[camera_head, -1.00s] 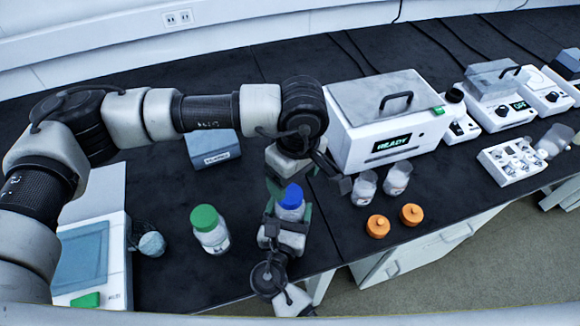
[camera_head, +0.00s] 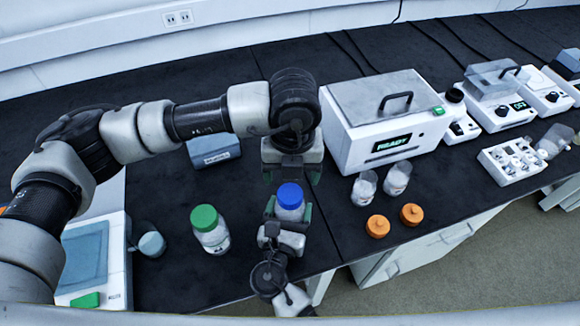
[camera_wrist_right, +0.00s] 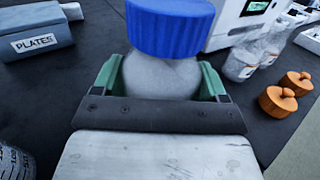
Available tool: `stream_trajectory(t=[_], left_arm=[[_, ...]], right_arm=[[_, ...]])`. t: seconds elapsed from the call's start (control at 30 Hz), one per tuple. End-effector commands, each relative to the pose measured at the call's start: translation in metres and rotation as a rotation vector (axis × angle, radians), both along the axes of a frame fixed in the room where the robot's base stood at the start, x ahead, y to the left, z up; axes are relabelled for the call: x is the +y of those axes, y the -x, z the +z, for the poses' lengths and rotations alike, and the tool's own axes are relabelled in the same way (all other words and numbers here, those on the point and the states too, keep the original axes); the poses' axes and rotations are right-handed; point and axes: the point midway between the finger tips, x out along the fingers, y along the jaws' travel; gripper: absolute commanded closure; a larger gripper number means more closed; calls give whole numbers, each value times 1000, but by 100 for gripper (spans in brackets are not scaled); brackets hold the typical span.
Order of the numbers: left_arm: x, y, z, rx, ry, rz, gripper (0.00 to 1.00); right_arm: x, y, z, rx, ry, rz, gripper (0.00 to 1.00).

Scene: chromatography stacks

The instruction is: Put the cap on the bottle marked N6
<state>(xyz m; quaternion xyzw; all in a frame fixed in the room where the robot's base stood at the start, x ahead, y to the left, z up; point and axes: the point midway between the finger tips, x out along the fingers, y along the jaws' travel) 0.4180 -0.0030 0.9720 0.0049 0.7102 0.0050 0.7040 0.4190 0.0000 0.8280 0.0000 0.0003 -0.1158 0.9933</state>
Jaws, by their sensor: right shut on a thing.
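A bottle (camera_head: 289,212) with a blue cap (camera_head: 290,195) stands upright between the fingers of my right gripper (camera_head: 289,213). In the right wrist view the blue cap (camera_wrist_right: 170,28) sits on top of the pale bottle body (camera_wrist_right: 160,78), and the green-padded fingers of my right gripper (camera_wrist_right: 162,85) are shut on that body. No N6 mark can be read on it from here. My left gripper (camera_head: 292,172) is just behind and above the blue cap, apart from it. Its fingers look spread, with nothing seen between them.
A green-capped bottle (camera_head: 210,230) stands to the left. Two uncapped clear vessels (camera_head: 364,188) (camera_head: 397,178) and two orange caps (camera_head: 378,226) (camera_head: 411,214) are to the right, near the bench edge. A white READY device (camera_head: 385,120) and a PLATES box (camera_head: 214,150) stand behind.

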Motion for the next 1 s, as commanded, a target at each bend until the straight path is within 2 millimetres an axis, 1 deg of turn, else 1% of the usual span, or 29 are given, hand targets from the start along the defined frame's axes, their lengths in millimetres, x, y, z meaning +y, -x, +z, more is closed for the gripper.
stream_trajectory(t=[0.03, 0.1, 0.2, 0.3, 0.4, 0.53, 0.83, 0.93, 1.0], left_arm=[[0, 0, 1, -3, 2, 109, 26], [1, -1, 2, -6, 5, 259, 26], [1, -1, 3, -9, 7, 442, 26], [2, -1, 3, -11, 9, 576, 26], [2, -1, 4, -12, 9, 661, 26], [3, -1, 4, -13, 10, 706, 26], [3, -1, 3, -13, 10, 708, 26], [3, -2, -1, -13, 10, 709, 26], [3, -2, -9, -12, 9, 710, 26]], right_arm=[[0, 0, 0, 0, 0, 0, 93], [0, 0, 0, 0, 0, 0, 93], [0, 0, 0, 0, 0, 0, 93], [0, 0, 0, 0, 0, 0, 93], [0, 0, 0, 0, 0, 0, 93], [0, 0, 0, 0, 0, 0, 93], [0, 0, 0, 0, 0, 0, 93], [0, 0, 0, 0, 0, 0, 93], [0, 0, 0, 0, 0, 0, 93]])
